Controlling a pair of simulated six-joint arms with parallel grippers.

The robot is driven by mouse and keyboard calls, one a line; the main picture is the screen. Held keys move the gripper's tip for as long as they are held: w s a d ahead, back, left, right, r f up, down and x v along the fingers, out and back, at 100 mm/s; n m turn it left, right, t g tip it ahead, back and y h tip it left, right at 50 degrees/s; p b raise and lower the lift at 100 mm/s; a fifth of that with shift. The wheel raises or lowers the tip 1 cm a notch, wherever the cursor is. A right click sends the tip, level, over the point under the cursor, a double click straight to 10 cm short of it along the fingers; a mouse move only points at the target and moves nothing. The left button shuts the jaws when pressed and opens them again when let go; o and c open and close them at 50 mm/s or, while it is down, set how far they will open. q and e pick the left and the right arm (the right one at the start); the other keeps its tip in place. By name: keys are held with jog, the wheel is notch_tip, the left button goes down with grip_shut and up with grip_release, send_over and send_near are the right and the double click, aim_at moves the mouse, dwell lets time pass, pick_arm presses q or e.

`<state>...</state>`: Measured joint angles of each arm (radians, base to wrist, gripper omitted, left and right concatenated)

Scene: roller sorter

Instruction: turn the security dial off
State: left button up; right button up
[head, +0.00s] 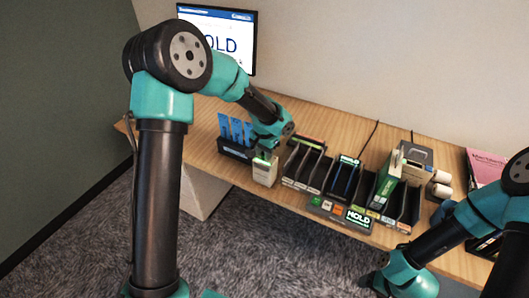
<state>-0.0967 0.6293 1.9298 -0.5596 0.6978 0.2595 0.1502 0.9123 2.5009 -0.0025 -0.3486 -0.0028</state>
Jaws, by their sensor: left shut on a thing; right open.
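A small cream box (264,174) stands near the table's front edge, left of the black slots. A green-lit part shows at its top. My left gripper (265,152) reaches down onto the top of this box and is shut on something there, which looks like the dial. The fingers hide most of it, so I cannot tell which way it is turned. My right gripper (377,284) is low at the bottom right, in front of the table, open and apart from the box.
Black sorter slots (303,168) stand right of the box, with a small panel reading HOLD (358,217) in front. A blue-card holder (233,148) is close on the left. A green-and-white box (388,180) stands among the right-hand slots. A monitor (232,40) is behind.

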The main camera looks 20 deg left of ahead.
pick_arm(q)
jog(key=shift+n, duration=0.4)
jog(key=n, duration=1)
dwell(0.4)
jog(key=o, duration=0.9)
jog(key=shift+o, duration=0.2)
jog(key=shift+r, duration=0.15)
notch_tip(320, 180, up, 17)
